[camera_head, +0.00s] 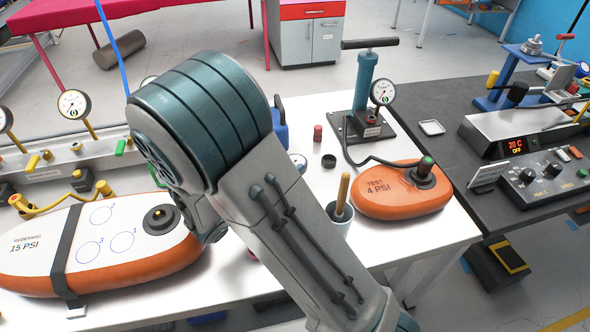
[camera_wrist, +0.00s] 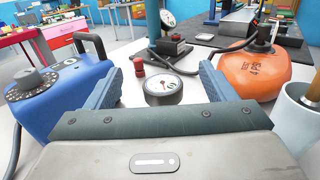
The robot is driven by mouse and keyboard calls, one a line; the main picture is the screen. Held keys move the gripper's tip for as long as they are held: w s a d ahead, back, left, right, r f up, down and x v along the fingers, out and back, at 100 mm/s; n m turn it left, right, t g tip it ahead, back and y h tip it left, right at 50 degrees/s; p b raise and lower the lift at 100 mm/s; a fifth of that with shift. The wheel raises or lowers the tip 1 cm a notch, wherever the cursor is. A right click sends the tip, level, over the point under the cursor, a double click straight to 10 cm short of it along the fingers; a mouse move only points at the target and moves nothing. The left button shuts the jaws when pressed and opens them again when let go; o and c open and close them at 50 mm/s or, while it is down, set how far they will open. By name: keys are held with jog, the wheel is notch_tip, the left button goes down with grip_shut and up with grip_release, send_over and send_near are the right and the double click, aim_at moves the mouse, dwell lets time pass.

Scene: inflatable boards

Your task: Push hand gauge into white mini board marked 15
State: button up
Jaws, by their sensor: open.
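The white mini board (camera_head: 60,262) marked 15 PSI, with orange sides, lies at the left of the table in the head view, a dark strap across it. Its black round valve (camera_head: 160,218) is at its right end. The hand gauge (camera_wrist: 163,91), a small dark round gauge with a white dial, rests on the table in the wrist view; a small dark round thing (camera_head: 328,161) in the head view appears to be it. My gripper (camera_wrist: 160,77) is open and empty, its blue fingers on either side of the gauge, apart from it. The head view hides my gripper behind my arm.
An orange board (camera_head: 395,197) marked 4 PSI and a white cup (camera_head: 338,222) with a wooden handle stand right of my arm. A blue box (camera_wrist: 62,95) is close to my left finger. A red cap (camera_wrist: 139,67) and a hand pump (camera_head: 365,90) stand behind the gauge.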

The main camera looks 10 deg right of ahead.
send_near(303, 156)
jog(key=shift+w+d+f, duration=0.2)
jog(key=shift+w+d, duration=0.25)
jog(key=shift+w, duration=0.1)
jog(key=shift+x, duration=3.8)
jog(key=c, duration=1.1)
